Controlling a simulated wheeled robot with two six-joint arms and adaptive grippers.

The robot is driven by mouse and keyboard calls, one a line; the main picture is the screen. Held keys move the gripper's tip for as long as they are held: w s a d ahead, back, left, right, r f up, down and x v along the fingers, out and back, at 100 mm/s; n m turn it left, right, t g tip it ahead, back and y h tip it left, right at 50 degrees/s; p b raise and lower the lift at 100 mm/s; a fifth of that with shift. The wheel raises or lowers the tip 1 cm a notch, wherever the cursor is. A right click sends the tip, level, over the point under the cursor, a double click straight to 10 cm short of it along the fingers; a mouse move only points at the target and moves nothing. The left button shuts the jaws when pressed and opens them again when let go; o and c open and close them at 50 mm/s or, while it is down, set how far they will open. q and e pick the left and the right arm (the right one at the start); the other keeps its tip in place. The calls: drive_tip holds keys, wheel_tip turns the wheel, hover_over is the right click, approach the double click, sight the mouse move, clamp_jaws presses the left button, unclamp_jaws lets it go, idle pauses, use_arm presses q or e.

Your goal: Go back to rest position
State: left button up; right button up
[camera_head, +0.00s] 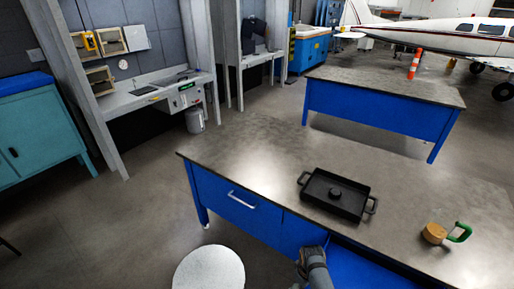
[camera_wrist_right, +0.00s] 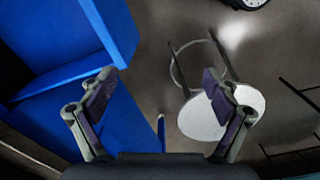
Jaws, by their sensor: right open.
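My right gripper (camera_wrist_right: 162,88) shows in the right wrist view with its two fingers spread wide and nothing between them. It points down over the grey floor, with the blue workbench side to its left and a round white stool (camera_wrist_right: 202,116) behind its right finger. In the head view, a grey part of one of my arms shows at the bottom edge, in front of the near workbench (camera_head: 250,150); its fingertips cannot be made out there. My left gripper does not show in either view.
The round white stool (camera_head: 208,268) is left of my arm. Another blue workbench (camera_head: 380,85) stands behind.

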drive_tip(key=s+d+f+m+b, duration=0.2)
drive_tip(key=s+d+f+b, duration=0.1)
drive_tip(key=s+f, duration=0.8)
drive_tip(key=s+d+f+m+b, duration=0.2)
drive_tip(key=s+d+f+b, duration=0.15)
drive_tip(key=s+f, duration=0.8)
drive_tip(key=s+d+f+m+t+b, duration=0.1)
drive_tip(key=s+d+f+m+b, duration=0.2)
drive_tip(key=s+f, duration=0.7)
drive_tip(key=s+d, duration=0.1)
drive_tip(key=s, duration=0.3)
drive_tip(key=shift+d+h, duration=0.35)
drive_tip(key=shift+h, duration=0.05)
